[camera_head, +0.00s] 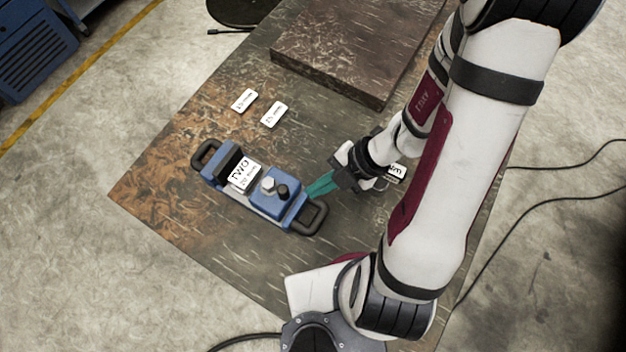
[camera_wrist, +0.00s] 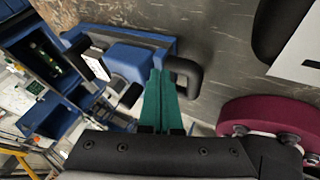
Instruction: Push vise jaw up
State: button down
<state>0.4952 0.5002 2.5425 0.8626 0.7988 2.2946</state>
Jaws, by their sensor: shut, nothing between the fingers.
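The blue vise (camera_head: 262,197) lies on the worn table, with a black loop handle at each end. A white card marked "TWO" (camera_head: 240,177) sits between its dark jaw and the blue jaw block (camera_head: 284,181), which carries a silver bolt and a black knob. My gripper (camera_head: 310,191) has green fingers and is shut and empty, its tips close to the block's right side. In the wrist view the green fingers (camera_wrist: 159,95) are together beside the vise (camera_wrist: 128,64) and the black handle (camera_wrist: 186,76). I cannot tell whether the tips touch the vise.
Two white cards (camera_head: 245,100) (camera_head: 274,115) lie above the vise. Another card (camera_head: 397,172) is partly hidden by my arm. A thick dark slab (camera_head: 340,65) lies at the table's back. Bare table lies left of and below the vise.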

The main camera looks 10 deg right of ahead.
aim_at(294, 180)
jog(key=shift+w+a, duration=0.4)
jog(key=shift+w+a, duration=1.25)
